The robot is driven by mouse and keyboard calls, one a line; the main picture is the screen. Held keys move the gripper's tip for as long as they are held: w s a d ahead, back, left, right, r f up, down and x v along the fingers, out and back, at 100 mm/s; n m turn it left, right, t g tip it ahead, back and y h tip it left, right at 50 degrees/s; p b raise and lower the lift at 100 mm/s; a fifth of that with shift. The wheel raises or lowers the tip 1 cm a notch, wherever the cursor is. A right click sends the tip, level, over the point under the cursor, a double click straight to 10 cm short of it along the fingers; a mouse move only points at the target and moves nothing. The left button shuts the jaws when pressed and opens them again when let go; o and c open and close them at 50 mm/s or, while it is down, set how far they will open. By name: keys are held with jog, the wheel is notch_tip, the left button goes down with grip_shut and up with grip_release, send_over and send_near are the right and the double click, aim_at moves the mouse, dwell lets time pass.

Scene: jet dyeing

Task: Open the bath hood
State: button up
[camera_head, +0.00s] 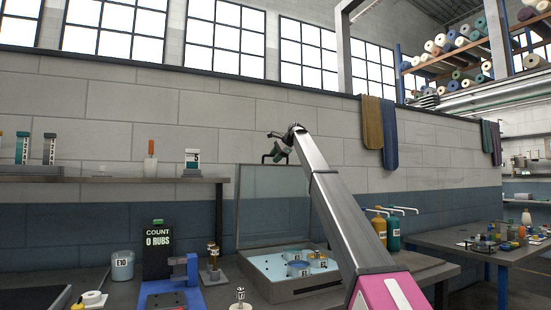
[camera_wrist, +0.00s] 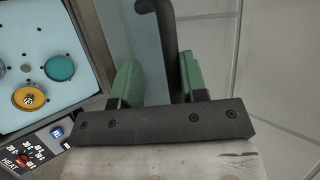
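The bath hood (camera_head: 275,205) is a clear panel with a grey frame. In the head view it stands upright at the back of the bath (camera_head: 295,294), leaving the bath's top uncovered. Its dark handle (camera_head: 267,158) is at the top edge. My gripper (camera_head: 284,151) is at this handle, high above the bath. In the wrist view, the green fingers of my gripper (camera_wrist: 160,80) are apart, with the dark handle (camera_wrist: 167,40) between them. The handle lies close to the right finger, with a gap to the left finger. Whether it touches the right finger is unclear.
Pots sit in the bath, including a teal one (camera_wrist: 60,68) and a yellow one (camera_wrist: 29,99). A HEAT control panel (camera_wrist: 32,150) adjoins it. A wall shelf (camera_head: 110,180) is left of the hood; bottles (camera_head: 393,235) stand right of the bath. A brick wall is behind.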

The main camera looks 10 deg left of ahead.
jog(key=shift+d, duration=0.1)
jog(key=v, duration=1)
jog(key=shift+s+d+r, duration=0.15)
jog(key=shift+d+r, duration=0.05)
jog(key=shift+r, duration=0.1)
